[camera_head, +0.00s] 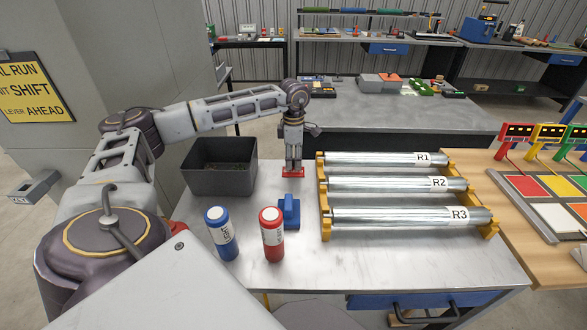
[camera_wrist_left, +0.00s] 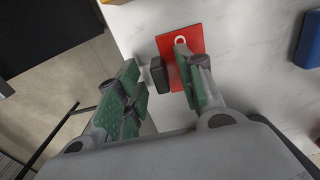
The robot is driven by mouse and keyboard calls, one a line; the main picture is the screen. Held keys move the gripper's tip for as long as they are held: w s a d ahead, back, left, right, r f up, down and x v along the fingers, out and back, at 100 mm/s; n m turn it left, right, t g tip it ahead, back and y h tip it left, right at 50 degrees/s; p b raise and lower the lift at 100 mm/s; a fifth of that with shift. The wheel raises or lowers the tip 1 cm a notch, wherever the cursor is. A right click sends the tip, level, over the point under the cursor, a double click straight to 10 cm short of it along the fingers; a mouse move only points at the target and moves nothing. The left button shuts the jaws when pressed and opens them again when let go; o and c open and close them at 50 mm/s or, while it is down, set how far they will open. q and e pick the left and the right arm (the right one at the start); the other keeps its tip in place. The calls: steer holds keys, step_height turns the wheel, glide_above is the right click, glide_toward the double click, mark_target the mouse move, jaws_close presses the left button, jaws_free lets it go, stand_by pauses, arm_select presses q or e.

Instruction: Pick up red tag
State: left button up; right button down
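The red tag (camera_head: 293,175) lies flat on the grey bench top, between the dark bin and the metal rollers. In the left wrist view the red tag (camera_wrist_left: 193,32) is a flat red plate with a small white ring mark. My left gripper (camera_head: 293,166) points straight down over the tag. My right gripper is not in view.
A dark bin (camera_head: 219,181) stands left of the tag. A blue block (camera_head: 289,211), a blue can (camera_head: 221,233) and a red can (camera_head: 272,234) stand nearer. Rollers R1 (camera_head: 375,159), R2 (camera_head: 385,184) and R3 (camera_head: 400,217) lie in a yellow rack (camera_head: 322,197) to the right.

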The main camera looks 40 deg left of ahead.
arm_select(q)
steer(key=shift+c, duration=0.4)
jaws_close()
steer(key=shift+r, duration=0.15)
step_height(320, 180, up, 10)
stand_by(0.8)
